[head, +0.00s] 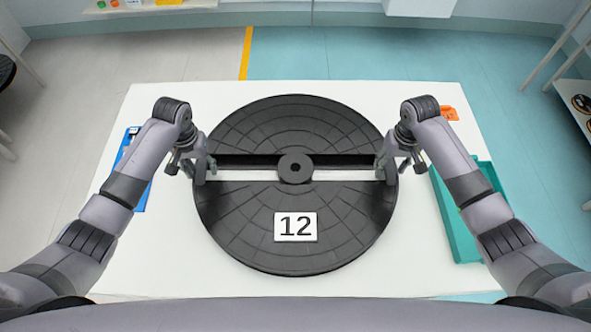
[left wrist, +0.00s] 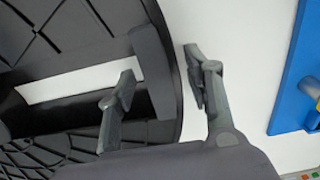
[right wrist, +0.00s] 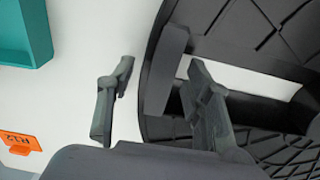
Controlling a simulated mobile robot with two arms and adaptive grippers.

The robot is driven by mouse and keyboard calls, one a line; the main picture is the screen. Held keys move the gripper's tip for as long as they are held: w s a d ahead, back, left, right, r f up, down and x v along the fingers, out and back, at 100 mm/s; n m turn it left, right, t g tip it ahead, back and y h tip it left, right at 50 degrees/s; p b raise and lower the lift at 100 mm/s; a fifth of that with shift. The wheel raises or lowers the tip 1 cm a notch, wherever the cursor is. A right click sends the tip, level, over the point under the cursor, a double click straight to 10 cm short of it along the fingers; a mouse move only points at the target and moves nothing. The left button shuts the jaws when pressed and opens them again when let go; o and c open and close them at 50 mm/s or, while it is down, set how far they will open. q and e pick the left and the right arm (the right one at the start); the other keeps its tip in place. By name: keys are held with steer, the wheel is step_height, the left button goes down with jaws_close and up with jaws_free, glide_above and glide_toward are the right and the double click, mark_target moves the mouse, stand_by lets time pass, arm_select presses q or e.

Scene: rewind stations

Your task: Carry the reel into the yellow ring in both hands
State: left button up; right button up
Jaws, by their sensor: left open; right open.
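The reel (head: 295,250) is a large black disc lying flat on the white table, with a round hub, a slot across its middle and a label reading 12. My left gripper (head: 204,172) is open at the reel's left edge; in the left wrist view its fingers (left wrist: 160,92) stand on either side of the reel's rim (left wrist: 156,62). My right gripper (head: 388,172) is open at the right edge; in the right wrist view its fingers (right wrist: 158,92) also straddle the rim (right wrist: 163,70). Neither is closed on it. I see no yellow ring.
The white table (head: 160,250) has a blue item (head: 128,165) at its left edge. A teal tray (head: 455,225) and an orange tag (head: 449,113) are at the right. A yellow stripe (head: 245,52) runs on the floor behind the table. Another table (head: 575,100) stands far right.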

arm_select(q)
steer(key=shift+f, duration=0.5)
arm_select(e)
steer(key=shift+f, duration=0.5)
arm_select(q)
steer(key=shift+c, duration=0.6)
arm_select(e)
steer(key=shift+c, duration=0.6)
arm_select(q)
jaws_close()
arm_select(e)
jaws_close()
arm_select(q)
steer(key=shift+r, duration=0.15)
arm_select(e)
steer(key=shift+r, duration=0.15)
